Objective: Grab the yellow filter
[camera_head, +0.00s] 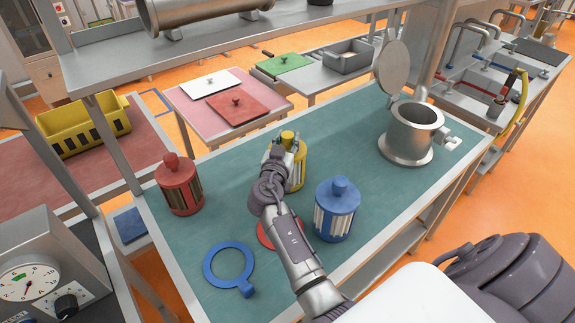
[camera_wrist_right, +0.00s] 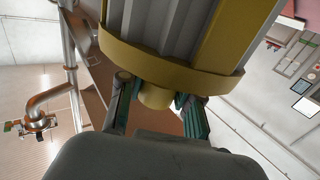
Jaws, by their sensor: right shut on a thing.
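The yellow filter (camera_head: 297,172) is on or just above the green table top in the head view, partly hidden behind my right gripper (camera_head: 284,145). In the right wrist view the yellow filter (camera_wrist_right: 180,68) fills the upper middle, with its yellow rim and grey pleats close to the camera. My right gripper (camera_wrist_right: 160,103) is shut on the filter's yellow knob, one finger on each side. I cannot tell whether the filter's base touches the table. My left gripper is not in view.
A red filter (camera_head: 179,185) stands to the left and a blue filter (camera_head: 336,212) to the right. A blue ring (camera_head: 207,266) and a partly hidden red ring (camera_head: 264,236) lie in front. A metal housing (camera_head: 408,142) with an open lid (camera_head: 393,66) stands at the right rear.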

